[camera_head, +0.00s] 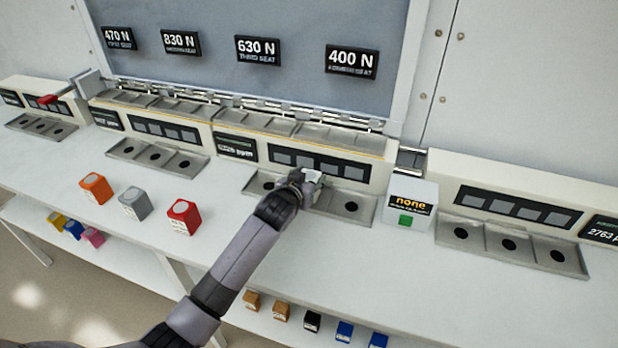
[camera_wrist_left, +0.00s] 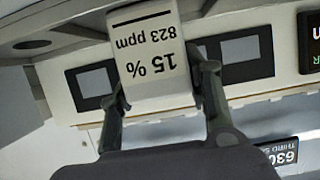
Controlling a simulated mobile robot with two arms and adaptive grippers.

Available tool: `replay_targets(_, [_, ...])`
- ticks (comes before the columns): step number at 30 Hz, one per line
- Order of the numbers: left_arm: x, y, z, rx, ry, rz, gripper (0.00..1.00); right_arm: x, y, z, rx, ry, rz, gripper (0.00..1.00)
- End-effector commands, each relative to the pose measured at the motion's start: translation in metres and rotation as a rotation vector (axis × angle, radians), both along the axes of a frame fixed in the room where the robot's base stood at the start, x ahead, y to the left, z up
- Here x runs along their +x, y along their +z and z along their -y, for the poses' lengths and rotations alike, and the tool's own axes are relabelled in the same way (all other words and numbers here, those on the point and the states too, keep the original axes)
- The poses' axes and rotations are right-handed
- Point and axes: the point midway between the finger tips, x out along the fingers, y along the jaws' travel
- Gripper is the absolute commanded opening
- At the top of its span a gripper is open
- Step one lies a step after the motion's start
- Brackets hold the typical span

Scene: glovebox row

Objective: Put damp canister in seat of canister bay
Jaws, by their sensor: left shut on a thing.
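My left gripper (camera_head: 297,184) is shut on a white canister (camera_head: 312,177) at the middle of a bay's metal tray (camera_head: 330,206). In the left wrist view the canister (camera_wrist_left: 150,52) sits between both fingers of my gripper (camera_wrist_left: 162,100); its label reads, upside down, "15 %" and "823 ppm". The left and right seats of that tray show dark, empty holes, and the right hole also shows in the wrist view. My arm and gripper hide the middle seat, and I cannot tell whether the canister touches it. My right gripper is not in view.
A white box (camera_head: 410,205) marked "none" with a green square stands right of the tray. Orange (camera_head: 96,188), grey (camera_head: 135,203) and red (camera_head: 184,216) blocks stand on the bench to the left. Another tray (camera_head: 510,246) lies to the right. Small blocks sit on the lower shelf.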

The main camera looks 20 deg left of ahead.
Motion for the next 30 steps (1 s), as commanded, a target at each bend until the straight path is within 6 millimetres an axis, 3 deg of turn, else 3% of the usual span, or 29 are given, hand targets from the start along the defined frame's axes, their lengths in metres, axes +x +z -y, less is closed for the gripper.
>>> replay_targets(6, [0.0,-0.003,0.0,0.0,0.0,0.001,0.14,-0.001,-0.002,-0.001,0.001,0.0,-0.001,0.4])
replay_targets(7, [0.0,-0.003,0.0,0.0,0.0,0.0,0.46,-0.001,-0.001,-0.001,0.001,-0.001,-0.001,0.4])
replay_targets(15, [0.0,-0.003,0.0,0.001,0.0,0.0,0.64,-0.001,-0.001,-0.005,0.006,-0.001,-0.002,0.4])
replay_targets(26, [0.0,0.002,0.0,0.001,0.001,0.001,0.65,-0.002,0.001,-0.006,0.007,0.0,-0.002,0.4])
replay_targets(30, [-0.013,0.006,0.0,0.001,0.0,0.001,0.65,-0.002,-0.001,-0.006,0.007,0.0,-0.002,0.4])
